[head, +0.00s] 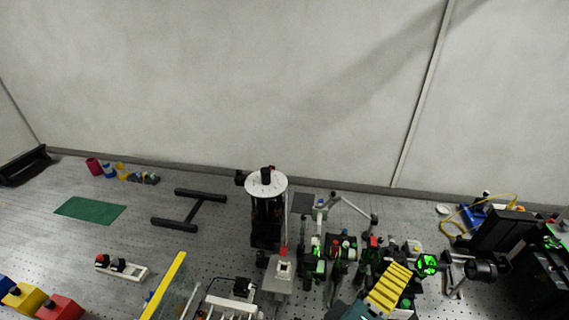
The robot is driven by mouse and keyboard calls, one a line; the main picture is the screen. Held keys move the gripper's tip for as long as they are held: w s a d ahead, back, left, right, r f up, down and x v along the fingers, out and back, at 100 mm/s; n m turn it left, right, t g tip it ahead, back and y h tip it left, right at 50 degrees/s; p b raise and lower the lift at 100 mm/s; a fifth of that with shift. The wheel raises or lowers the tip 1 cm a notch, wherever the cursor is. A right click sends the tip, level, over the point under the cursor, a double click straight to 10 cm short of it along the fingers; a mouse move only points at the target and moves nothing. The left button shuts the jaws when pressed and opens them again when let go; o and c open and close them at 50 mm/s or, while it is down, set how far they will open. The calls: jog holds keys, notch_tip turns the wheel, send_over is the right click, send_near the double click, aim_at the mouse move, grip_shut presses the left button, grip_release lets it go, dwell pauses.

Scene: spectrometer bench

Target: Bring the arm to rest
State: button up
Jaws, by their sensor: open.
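My gripper and my arm cannot be made out in the head view. A perforated grey optical bench (215,250) fills the lower part of the picture. A black upright stand with a round white disc (266,185) on top rises near the middle. A cluster of optical mounts (340,245) with green-lit parts stands right of it. A yellow ribbed piece (390,288) on a teal body sits at the lower right and is cut off by the bottom edge.
A green mat (90,210) lies at the left, with small coloured items (120,171) behind it. A black H-shaped frame (190,210) lies right of the mat. Yellow and red blocks (60,306) sit at lower left. Black boxes (503,232) and a yellow cable (465,212) crowd the right.

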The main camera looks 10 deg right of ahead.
jog(key=a+r+m+t+y, duration=0.6)
jog(key=a+r+t+y, duration=0.8)
jog(key=r, duration=0.5)
notch_tip(320, 180, up, 23)
jog(key=w+a+m+p, duration=0.1)
jog(key=p, duration=2.2)
jog(key=shift+w+m+g, duration=0.15)
jog(key=shift+m+g, duration=0.15)
jog(key=shift+g, duration=0.1)
jog(key=shift+a, duration=0.1)
